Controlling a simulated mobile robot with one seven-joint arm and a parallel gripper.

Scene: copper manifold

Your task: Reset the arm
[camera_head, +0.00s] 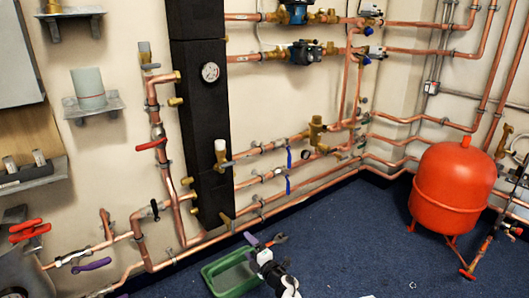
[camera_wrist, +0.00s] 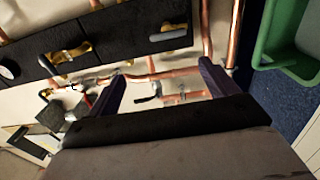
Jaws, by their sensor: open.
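My gripper (camera_head: 265,240) is in the lower middle of the head view, over the blue floor beside a green tub. Its two dark purple fingers are spread apart with nothing between them. In the wrist view my gripper (camera_wrist: 162,88) also shows its fingers wide apart. Behind them are copper pipes (camera_wrist: 165,74) and a black column (camera_wrist: 110,35) with brass fittings. No finger visibly touches a pipe.
The green tub (camera_head: 222,276) lies on the floor just left of my gripper. A red tank (camera_head: 453,190) stands at the right. Copper pipes, valves and the black column (camera_head: 205,120) line the wall. Open blue floor (camera_head: 360,240) lies between gripper and tank.

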